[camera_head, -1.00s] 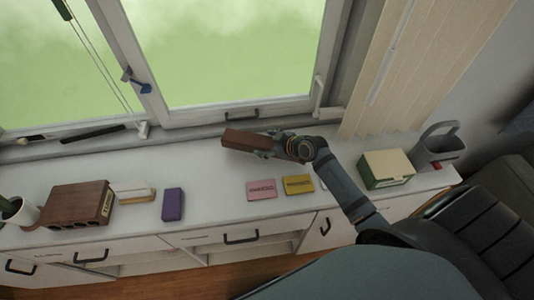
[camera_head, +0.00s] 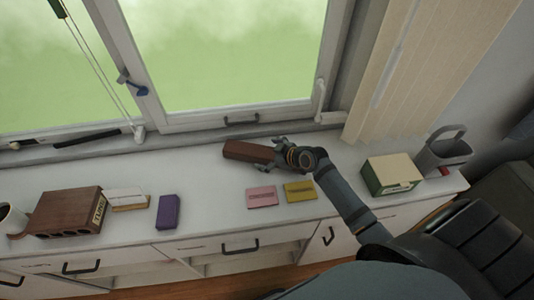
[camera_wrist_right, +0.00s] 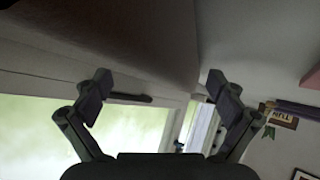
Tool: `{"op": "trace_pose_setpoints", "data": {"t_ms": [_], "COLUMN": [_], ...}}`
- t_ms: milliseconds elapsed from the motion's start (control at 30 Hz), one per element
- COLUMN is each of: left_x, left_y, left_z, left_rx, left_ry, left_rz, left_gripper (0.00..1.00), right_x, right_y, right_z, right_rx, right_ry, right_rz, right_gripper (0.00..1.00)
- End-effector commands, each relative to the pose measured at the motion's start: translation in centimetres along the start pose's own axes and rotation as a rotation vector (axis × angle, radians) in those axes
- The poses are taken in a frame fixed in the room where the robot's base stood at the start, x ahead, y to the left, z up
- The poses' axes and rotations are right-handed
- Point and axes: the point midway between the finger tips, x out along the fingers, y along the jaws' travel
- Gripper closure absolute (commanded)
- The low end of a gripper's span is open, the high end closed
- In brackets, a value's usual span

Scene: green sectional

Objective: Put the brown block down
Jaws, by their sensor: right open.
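The brown block (camera_head: 250,151) lies lengthwise on the white counter (camera_head: 215,180), close to the window sill, in the head view. My right gripper (camera_head: 276,152) is at the block's right end with its fingers spread open. I cannot tell whether a finger still touches the block. In the right wrist view the two fingers of my right gripper (camera_wrist_right: 162,92) stand wide apart. A large dull brownish surface fills the top left there, and I cannot tell if it is the block. My left gripper is not in view.
A pink box (camera_head: 261,197) and a yellow box (camera_head: 299,191) lie in front of my right gripper. A purple box (camera_head: 167,212) and a brown holder (camera_head: 66,211) are at left. A green and cream box (camera_head: 391,174) and a grey basket (camera_head: 442,152) stand at right.

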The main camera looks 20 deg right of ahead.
Motion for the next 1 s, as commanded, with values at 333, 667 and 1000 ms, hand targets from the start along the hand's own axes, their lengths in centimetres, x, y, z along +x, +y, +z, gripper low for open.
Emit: {"op": "trace_pose_setpoints", "data": {"t_ms": [333,667,1000], "left_x": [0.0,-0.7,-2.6], "left_y": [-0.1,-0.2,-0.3], "left_z": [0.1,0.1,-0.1], "left_rx": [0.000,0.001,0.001], "left_ry": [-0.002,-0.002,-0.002], "left_rz": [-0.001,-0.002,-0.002], "left_gripper": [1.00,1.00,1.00], "right_x": [-1.5,-8.7,-12.1], "right_y": [0.2,0.2,0.1], "right_z": [0.1,-0.1,-0.2], "right_rx": [-0.006,-0.010,-0.002], "right_ry": [-0.002,-0.005,-0.001], "right_rz": [0.002,0.000,-0.001], "right_gripper": [0.04,0.04,0.04]}}
